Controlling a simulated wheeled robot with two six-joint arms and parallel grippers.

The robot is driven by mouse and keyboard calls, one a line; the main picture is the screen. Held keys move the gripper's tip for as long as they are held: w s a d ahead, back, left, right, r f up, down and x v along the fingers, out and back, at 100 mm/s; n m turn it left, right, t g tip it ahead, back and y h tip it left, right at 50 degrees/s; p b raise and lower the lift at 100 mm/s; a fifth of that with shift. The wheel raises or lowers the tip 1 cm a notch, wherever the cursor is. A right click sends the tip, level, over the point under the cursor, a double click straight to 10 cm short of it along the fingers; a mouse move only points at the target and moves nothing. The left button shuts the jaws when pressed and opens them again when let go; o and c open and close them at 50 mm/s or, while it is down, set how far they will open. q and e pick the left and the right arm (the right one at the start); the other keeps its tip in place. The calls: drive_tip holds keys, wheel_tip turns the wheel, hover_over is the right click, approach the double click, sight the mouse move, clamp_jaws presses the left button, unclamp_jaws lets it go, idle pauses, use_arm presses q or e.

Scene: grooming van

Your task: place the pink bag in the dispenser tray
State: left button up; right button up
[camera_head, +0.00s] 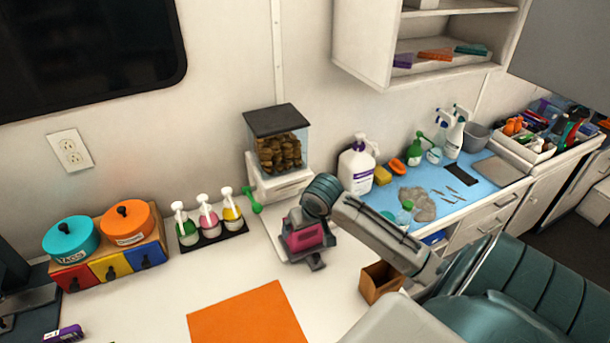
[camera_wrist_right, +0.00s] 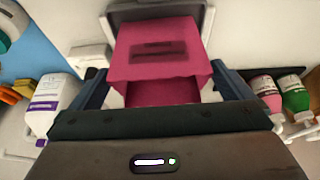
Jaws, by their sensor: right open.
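The pink bag (camera_head: 304,238) stands at the front of the treat dispenser (camera_head: 277,150), partly hidden by my right arm. In the wrist view the pink bag (camera_wrist_right: 160,50) sits between the two fingers of my right gripper (camera_wrist_right: 163,85), which is open. I cannot tell whether the fingers touch the bag. A grey tray-like piece (camera_wrist_right: 205,20) edges the bag's far side in that view. My right gripper (camera_head: 308,242) comes over the bag from the right in the head view. The dispenser has a white base with a green handle (camera_head: 252,200). My left gripper is not in view.
Pump bottles (camera_head: 207,215) stand left of the dispenser, beside the teal and orange tubs (camera_head: 128,222). A white pump bottle (camera_head: 356,165) is close on the right. An orange mat (camera_head: 246,315) and a brown box (camera_head: 377,283) are nearer me.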

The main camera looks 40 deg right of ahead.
drive_tip(key=d+b+v, duration=0.1)
drive_tip(key=v, duration=0.8)
drive_tip(key=shift+a+r, duration=0.15)
drive_tip(key=shift+a, duration=0.35)
